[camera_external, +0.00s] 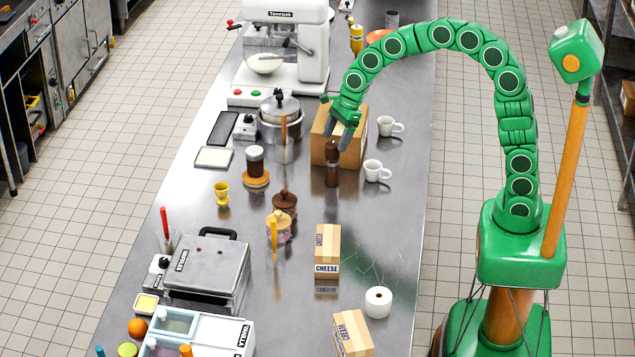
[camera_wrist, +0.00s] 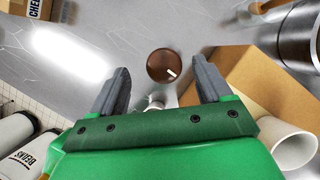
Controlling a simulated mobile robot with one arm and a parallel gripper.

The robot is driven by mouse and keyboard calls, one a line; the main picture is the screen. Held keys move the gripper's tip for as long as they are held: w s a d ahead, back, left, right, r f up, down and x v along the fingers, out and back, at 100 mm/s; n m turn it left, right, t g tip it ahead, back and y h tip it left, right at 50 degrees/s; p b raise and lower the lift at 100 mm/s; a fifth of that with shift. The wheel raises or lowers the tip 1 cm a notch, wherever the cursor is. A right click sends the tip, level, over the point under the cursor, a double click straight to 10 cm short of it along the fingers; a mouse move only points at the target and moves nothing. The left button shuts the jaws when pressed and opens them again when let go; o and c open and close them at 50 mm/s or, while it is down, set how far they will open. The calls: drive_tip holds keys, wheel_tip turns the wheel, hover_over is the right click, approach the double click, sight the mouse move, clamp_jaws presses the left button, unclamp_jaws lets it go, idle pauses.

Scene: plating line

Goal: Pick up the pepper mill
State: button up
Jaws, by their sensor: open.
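The pepper mill (camera_external: 332,166) is dark brown and stands upright on the steel counter, in front of a cardboard box. In the wrist view its round brown top (camera_wrist: 164,66) shows between and a little beyond my fingertips. My gripper (camera_external: 343,132) hangs just above and beside the mill, fingers pointing down. In the wrist view the two grey fingers of my gripper (camera_wrist: 160,82) are spread apart with nothing between them. In the external view a finger overlaps the mill's upper end, so contact is hard to tell.
The cardboard box (camera_external: 323,150) stands close behind the mill. Two white mugs (camera_external: 375,171) are to its right. A pot (camera_external: 280,118) and a dark jar (camera_external: 255,160) are to the left.

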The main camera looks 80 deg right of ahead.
sight(334, 144)
drive_tip(key=shift+d+x, duration=0.15)
drive_tip(key=shift+x, duration=1.35)
drive_tip(key=shift+d+x, duration=0.15)
drive_tip(key=shift+x, duration=1.3)
clamp_jaws()
